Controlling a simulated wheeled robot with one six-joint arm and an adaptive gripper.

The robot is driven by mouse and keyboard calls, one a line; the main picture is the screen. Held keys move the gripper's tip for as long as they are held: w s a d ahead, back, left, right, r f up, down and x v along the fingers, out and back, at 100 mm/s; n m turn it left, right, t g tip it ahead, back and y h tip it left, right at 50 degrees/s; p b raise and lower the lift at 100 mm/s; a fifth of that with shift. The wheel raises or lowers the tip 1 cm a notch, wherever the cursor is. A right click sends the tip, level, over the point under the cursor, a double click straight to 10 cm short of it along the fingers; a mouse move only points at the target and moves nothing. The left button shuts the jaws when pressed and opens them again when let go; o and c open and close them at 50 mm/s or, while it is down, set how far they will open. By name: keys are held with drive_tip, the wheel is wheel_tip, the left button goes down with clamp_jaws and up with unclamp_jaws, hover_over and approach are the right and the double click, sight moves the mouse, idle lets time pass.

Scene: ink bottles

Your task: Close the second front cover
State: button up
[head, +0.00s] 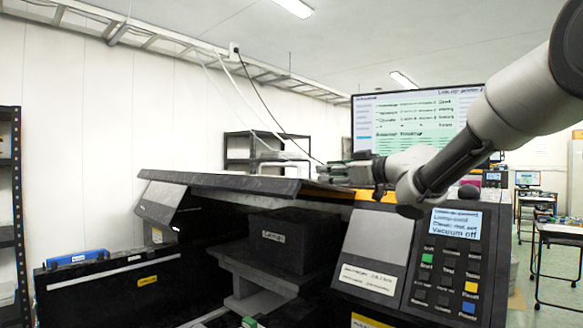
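A machine with a dark hinged cover (222,182) fills the middle of the head view. The cover is raised, lying nearly level across the top, and the space below it is open at the front. I cannot tell whether this is the second front cover. My gripper (323,172) reaches in from the right and points left, just above the right end of the cover. I cannot tell whether it touches the cover. The fingers are seen side-on and small, so their opening is unclear.
Inside the open bay stands a black labelled box (294,238) on a grey support. A control panel (446,262) with buttons and a small screen is at the right. A monitor (412,118) stands behind my arm. A black unit (110,285) sits at the left.

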sight(296, 166)
drive_tip(key=shift+y, duration=0.9)
drive_tip(key=x, duration=0.4)
drive_tip(key=s+a+x, duration=0.1)
drive_tip(key=x, duration=0.3)
drive_tip(key=r+x, duration=0.1)
drive_tip(key=x, duration=0.3)
drive_tip(key=shift+s+a, duration=0.2)
drive_tip(key=shift+a, duration=0.2)
clamp_jaws()
